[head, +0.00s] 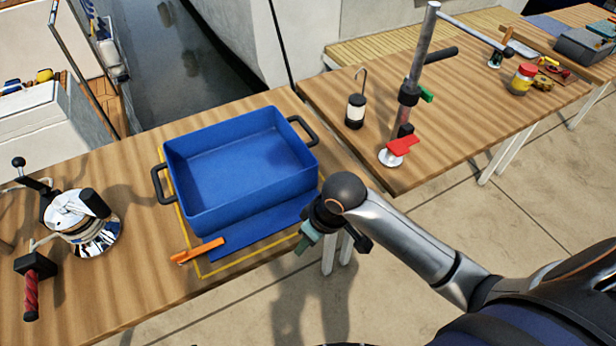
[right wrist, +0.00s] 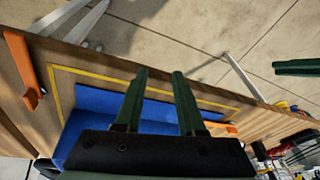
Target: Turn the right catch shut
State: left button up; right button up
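The left orange catch (head: 197,252) lies across the yellow outline, its inner end at the blue strip in front of the crate. It also shows small in the right wrist view (right wrist: 232,128). The right orange catch (right wrist: 24,68) is at the left of the right wrist view, beside the outline's corner and not across it; my arm hides it in the head view. The blue crate (head: 190,196) has black handles. My right gripper (head: 305,238) is open and empty over the table's front edge; its green fingers (right wrist: 160,75) are apart, clear of the right catch.
A post with a red lever (head: 402,146) and a lantern (head: 355,112) stand on the right table. Dark green finger-like bars (right wrist: 297,68), probably my left gripper, show at the wrist view's edge.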

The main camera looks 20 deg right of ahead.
jog(key=shift+m+g+h, duration=0.5)
jog(key=shift+g+h, duration=0.1)
jog(key=shift+h, duration=0.2)
jog(key=w+d+r, duration=0.1)
jog(key=w+d, duration=0.1)
jog(key=w+d+r, duration=0.2)
jog(key=w, duration=0.1)
jog(key=w+d+r, duration=0.1)
jog(key=w+d, duration=0.1)
jog(key=d, duration=0.1)
jog(key=shift+w+r, duration=0.2)
jog(key=shift+r, duration=0.15)
jog(key=w+d+r+m+g, duration=0.1)
jog(key=w+d+r+m, duration=0.2)
jog(key=w+d+r, duration=0.35)
jog(key=shift+h, duration=0.4)
jog(key=f, duration=0.3)
jog(key=s+d+f, duration=0.1)
jog(key=f, duration=0.3)
jog(key=s+f, duration=0.1)
jog(key=f, duration=0.2)
jog(key=shift+d+f, duration=0.15)
jog(key=shift+f, duration=0.2)
jog(key=shift+c, duration=0.4)
grip_shut()
